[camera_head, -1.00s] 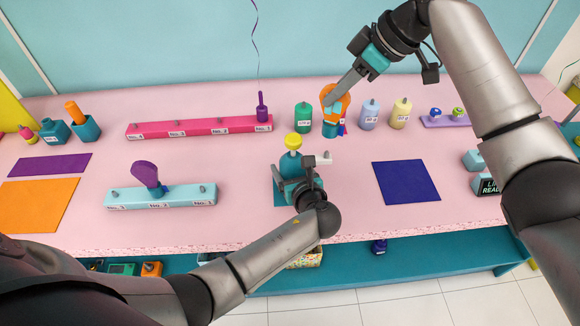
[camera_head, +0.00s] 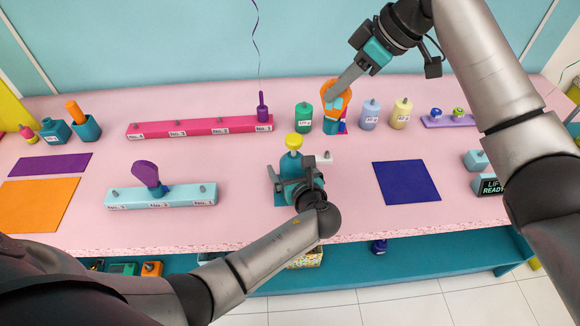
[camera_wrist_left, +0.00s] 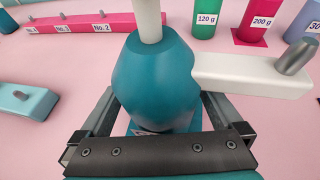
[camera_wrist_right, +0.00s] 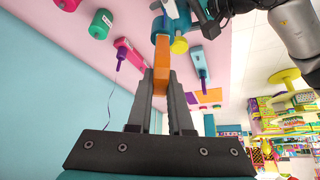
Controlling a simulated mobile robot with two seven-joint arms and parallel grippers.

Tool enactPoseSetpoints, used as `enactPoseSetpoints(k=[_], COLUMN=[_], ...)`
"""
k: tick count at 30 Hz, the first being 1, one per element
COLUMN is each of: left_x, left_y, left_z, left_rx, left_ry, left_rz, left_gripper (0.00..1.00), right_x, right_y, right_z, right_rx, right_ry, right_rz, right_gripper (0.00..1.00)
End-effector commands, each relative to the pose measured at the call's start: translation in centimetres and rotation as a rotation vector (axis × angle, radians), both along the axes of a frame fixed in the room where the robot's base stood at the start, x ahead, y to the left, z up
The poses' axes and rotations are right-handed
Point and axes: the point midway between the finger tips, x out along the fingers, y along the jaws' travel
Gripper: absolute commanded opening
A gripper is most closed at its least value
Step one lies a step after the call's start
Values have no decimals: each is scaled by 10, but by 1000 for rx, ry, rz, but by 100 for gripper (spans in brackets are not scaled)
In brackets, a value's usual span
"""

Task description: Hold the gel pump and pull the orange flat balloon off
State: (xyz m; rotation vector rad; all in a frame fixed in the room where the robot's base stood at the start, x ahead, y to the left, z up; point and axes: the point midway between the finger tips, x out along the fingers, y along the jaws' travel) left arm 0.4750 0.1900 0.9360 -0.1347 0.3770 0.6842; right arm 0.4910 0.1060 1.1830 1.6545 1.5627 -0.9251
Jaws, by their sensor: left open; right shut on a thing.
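The gel pump (camera_head: 290,166) is a teal bottle with a yellow top and a white side nozzle; it stands upright near the middle front of the table. My left gripper (camera_head: 298,186) is open. In the left wrist view its fingers lie on either side of the pump body (camera_wrist_left: 155,85); I cannot tell if they touch. The orange flat balloon (camera_head: 336,88) is clamped in my right gripper (camera_head: 338,102), behind the pump and apart from its nozzle. A teal piece (camera_head: 331,127) shows below the balloon. The right wrist view shows the orange balloon (camera_wrist_right: 162,62) between the fingertips.
Weights stand at the back: a green one (camera_head: 303,117), a lavender one (camera_head: 369,115) and a cream one (camera_head: 400,113). A pink bar (camera_head: 200,128) and a light blue bar (camera_head: 185,198) lie at left. A blue mat (camera_head: 406,181) is bare at right.

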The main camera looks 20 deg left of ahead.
Motion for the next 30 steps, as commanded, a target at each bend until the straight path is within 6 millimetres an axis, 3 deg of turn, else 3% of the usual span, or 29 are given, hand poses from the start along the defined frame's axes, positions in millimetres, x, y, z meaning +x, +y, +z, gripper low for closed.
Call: enactPoseSetpoints(k=[13,30], left_x=[-8,-79], left_y=[-8,-66], left_z=[4,42], left_rx=[-3,-3], left_ry=[-1,0], left_rz=[-3,-1], left_gripper=[100,100], right_x=[0,0], right_y=[0,0], right_z=[0,0], right_rx=[0,0], right_ry=[0,0], right_rz=[0,0], right_gripper=[0,0])
